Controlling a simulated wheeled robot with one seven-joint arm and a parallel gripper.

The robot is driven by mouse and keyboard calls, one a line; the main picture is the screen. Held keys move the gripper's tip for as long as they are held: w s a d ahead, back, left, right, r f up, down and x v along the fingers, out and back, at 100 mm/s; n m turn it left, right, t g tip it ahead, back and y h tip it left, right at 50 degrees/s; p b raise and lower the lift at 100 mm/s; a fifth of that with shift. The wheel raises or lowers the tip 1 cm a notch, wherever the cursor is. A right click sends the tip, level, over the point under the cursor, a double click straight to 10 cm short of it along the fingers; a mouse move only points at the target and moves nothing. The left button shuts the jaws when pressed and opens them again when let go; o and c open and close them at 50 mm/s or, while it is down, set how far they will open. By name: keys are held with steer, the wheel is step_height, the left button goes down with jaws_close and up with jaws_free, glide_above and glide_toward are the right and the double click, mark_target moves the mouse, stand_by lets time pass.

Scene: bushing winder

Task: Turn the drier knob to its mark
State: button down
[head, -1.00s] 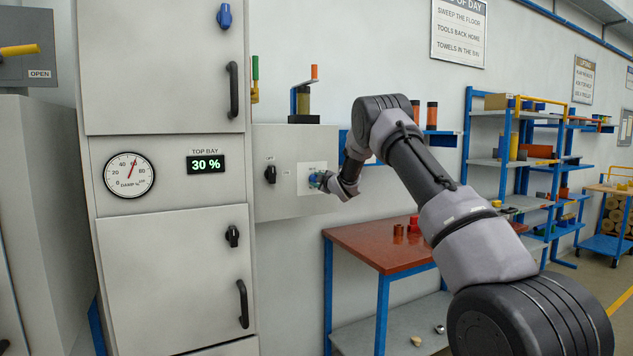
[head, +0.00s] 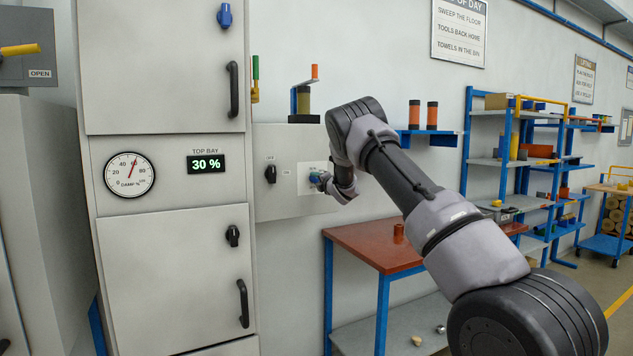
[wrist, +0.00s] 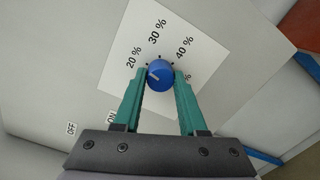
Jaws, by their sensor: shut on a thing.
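The drier knob (wrist: 160,74) is a round blue knob with a pale pointer line, on a white dial plate (wrist: 150,35) marked 20 %, 30 %, 40 %, and a further label partly hidden by a finger. In the wrist view the pale line lies on the knob's left side, nearest the 20 % side. My gripper (wrist: 161,82) has its green fingers on either side of the knob, shut on it. In the head view my gripper (head: 319,180) is at the plate on the grey wall panel, and hides most of the knob.
A display (head: 206,163) labelled TOP BAY reads 30 % on the cabinet, beside a round damp gauge (head: 129,175). A black switch (head: 270,174) sits left of the dial plate. A red-topped table (head: 370,246) stands below right of the panel.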

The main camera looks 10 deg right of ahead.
steer(key=shift+f+n, duration=0.1)
steer(key=shift+n, duration=0.9)
steer(key=shift+c, duration=2.3)
jaws_free()
steer(key=v, duration=1.1)
